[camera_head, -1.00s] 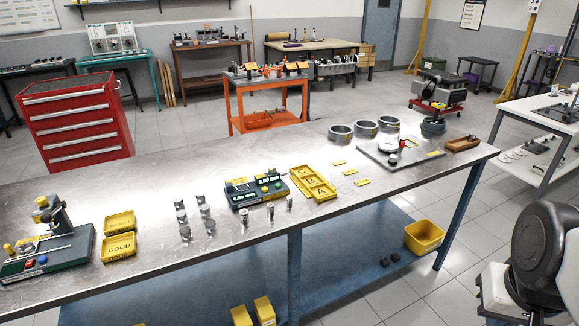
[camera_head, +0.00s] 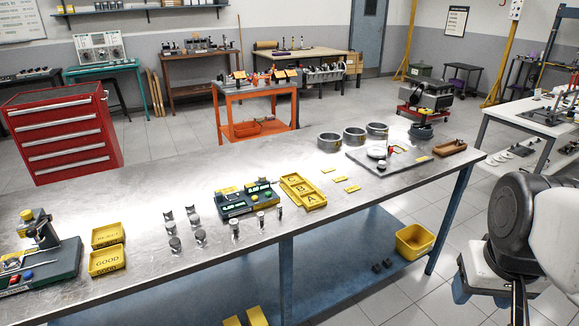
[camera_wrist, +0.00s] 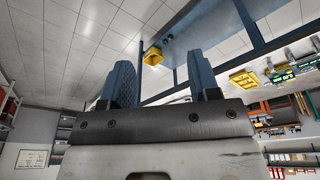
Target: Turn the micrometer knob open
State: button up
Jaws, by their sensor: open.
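A dark green gauge unit (camera_head: 246,199) with two lit green displays and coloured knobs sits mid-bench. A dark-based bench instrument (camera_head: 38,258) with an upright stand, a yellow top and red and blue buttons sits at the bench's left end. I cannot tell which of them carries the micrometer knob; no knob shows clearly at this distance. My gripper (camera_wrist: 160,78) is open and empty in the wrist view, its two blue fingers apart. It is well away from the bench instruments, and nothing is between the fingers.
The metal bench (camera_head: 330,210) holds yellow trays (camera_head: 106,262), a lettered yellow tray (camera_head: 303,191), several small metal cylinders (camera_head: 200,238), large rings (camera_head: 354,137) and a grey plate (camera_head: 365,162). A yellow bin (camera_head: 414,241) is on the lower shelf. Floor in front is clear at right.

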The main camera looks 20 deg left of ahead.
jog(key=w+a+r+n, duration=0.3)
jog(key=w+a, duration=0.1)
jog(key=w, duration=0.4)
jog(key=w+a+r+n, duration=0.2)
jog(key=w+a+n, duration=0.15)
jog(key=w, duration=0.55)
jog(key=n+g, duration=0.3)
jog(key=n, duration=1.5)
send_over(262, 175)
notch_tip(262, 175, down, 14)
jog(key=shift+d+f, duration=0.1)
jog(key=shift+f, duration=0.15)
jog(key=shift+f, duration=0.1)
jog(key=shift+f, duration=3.8)
